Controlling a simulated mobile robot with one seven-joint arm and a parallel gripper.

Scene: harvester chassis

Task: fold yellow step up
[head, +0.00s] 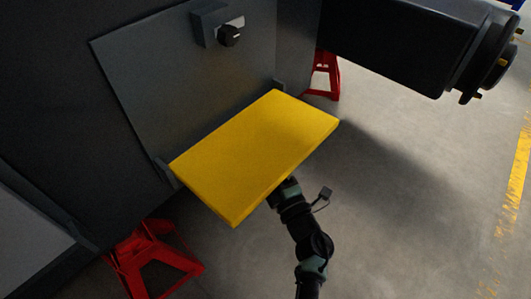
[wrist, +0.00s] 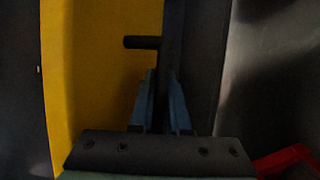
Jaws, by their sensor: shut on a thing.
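The yellow step (head: 255,155) sticks out roughly level from the dark chassis panel, held between small side brackets. My gripper reaches up from below to the step's front edge; its tips are hidden under the step in the head view. In the wrist view, the yellow underside (wrist: 100,80) fills the left part. There my gripper (wrist: 161,90) is shut on a dark bar (wrist: 172,50) that runs along the step. A short dark peg (wrist: 142,42) sticks out sideways near the fingertips. How the bar joins the step is too dark to tell.
A black knob latch (head: 229,36) sits on the panel above the step. Red stands (head: 150,260) and (head: 325,75) support the chassis on either side. A large black cylinder (head: 400,40) juts out at upper right. The grey floor to the right is clear.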

